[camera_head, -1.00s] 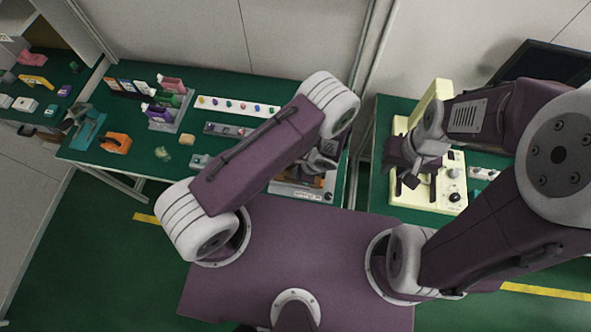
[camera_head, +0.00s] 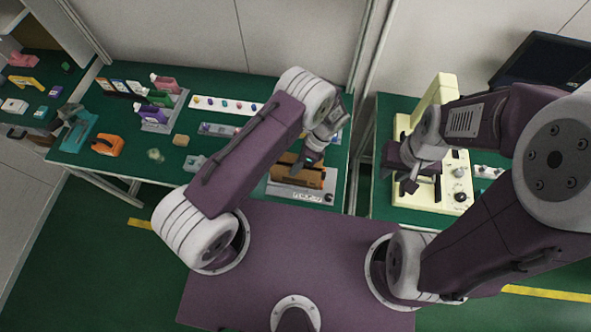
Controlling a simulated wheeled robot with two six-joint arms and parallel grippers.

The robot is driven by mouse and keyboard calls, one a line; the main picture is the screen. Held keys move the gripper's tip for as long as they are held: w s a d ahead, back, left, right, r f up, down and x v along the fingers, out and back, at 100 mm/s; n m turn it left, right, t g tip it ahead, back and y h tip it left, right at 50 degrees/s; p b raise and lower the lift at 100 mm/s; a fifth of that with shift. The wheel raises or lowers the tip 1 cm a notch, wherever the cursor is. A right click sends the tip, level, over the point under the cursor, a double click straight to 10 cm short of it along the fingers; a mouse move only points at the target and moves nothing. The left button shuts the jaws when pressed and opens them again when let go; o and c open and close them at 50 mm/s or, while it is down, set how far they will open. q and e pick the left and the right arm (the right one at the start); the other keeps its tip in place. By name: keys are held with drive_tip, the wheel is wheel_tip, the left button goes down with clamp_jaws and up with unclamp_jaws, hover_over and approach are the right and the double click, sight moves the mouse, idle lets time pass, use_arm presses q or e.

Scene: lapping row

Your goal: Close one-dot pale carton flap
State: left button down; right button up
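A brown-orange carton-like object (camera_head: 283,172) sits on a grey plate (camera_head: 294,194) at the right front of the long green bench. My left gripper (camera_head: 306,163) hangs right over its right part and hides some of it. I cannot tell whether they touch or whether the fingers are open. I cannot make out a pale carton, a single dot or a flap; they may be hidden by my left arm or too small. My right gripper (camera_head: 408,184) is in front of the cream machine, its fingers hard to separate from the machine's dark parts.
The cream machine (camera_head: 459,160) stands on a second green bench at the right, below a dark monitor (camera_head: 545,62). Bottles (camera_head: 153,113), an orange tool (camera_head: 107,144), a teal device (camera_head: 77,131) and a tan block (camera_head: 181,140) stand on the long bench. A gap separates the two benches.

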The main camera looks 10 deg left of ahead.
use_arm(q)
drive_tip(key=c, duration=2.1)
unclamp_jaws()
drive_tip(key=o, duration=0.5)
drive_tip(key=shift+c, duration=0.2)
drive_tip(key=shift+w+r, duration=0.1)
drive_tip(key=shift+r, duration=0.05)
drive_tip(key=b+v, duration=0.3)
drive_tip(key=v, duration=0.5)
drive_tip(key=shift+d+r, duration=0.15)
drive_tip(key=shift+r, duration=0.25)
drive_tip(key=shift+w, duration=0.1)
